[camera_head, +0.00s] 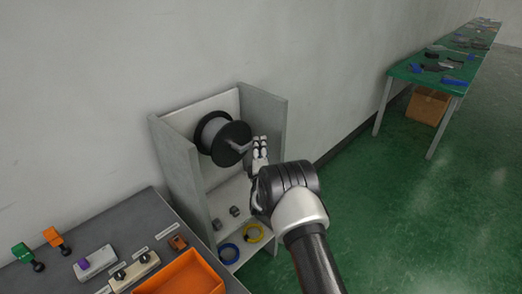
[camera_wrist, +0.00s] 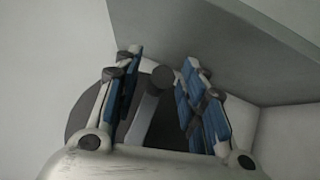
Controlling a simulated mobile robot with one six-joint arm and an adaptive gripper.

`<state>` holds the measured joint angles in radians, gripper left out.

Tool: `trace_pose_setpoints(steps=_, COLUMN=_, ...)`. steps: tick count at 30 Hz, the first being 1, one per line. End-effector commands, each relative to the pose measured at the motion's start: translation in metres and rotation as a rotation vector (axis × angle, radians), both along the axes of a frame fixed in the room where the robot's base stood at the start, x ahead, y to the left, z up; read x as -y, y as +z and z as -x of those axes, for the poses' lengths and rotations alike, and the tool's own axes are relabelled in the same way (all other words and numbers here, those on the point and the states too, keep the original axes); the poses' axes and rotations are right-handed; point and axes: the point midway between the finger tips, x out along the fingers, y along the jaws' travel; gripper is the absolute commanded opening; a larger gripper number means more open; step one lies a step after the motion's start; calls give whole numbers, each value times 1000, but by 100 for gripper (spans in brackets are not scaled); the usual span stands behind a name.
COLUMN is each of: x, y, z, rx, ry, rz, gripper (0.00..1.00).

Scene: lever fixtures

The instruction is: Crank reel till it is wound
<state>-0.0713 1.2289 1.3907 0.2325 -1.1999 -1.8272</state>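The reel (camera_head: 213,131) has black flanges and a grey winding, and it sits between the side walls of a grey open cabinet. Its crank (camera_head: 240,146) sticks out from the near flange toward my gripper (camera_head: 260,148). In the wrist view, my gripper (camera_wrist: 160,62) is open, with a blue-padded finger on each side. The grey crank arm (camera_wrist: 143,118) with its dark round knob (camera_wrist: 162,76) shows between the fingers, with gaps on both sides. I cannot tell how deep the knob lies between them. The dark reel flange shows behind, partly hidden by the fingers.
The cabinet's right wall (camera_head: 272,125) stands close to my gripper. A blue ring (camera_head: 228,254) and a yellow ring (camera_head: 254,233) lie on its lower shelf. A dark bench with an orange tray (camera_head: 185,275) is at lower left.

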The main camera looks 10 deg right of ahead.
Motion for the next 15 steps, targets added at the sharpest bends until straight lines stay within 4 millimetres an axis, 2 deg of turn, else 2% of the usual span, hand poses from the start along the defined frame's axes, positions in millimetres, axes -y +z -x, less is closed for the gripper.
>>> trace_pose_setpoints(steps=8, x=0, y=1, z=-2, rx=0, ry=0, rz=0, gripper=38)
trace_pose_setpoints(steps=15, x=0, y=1, z=-2, rx=0, ry=0, rz=0, gripper=23)
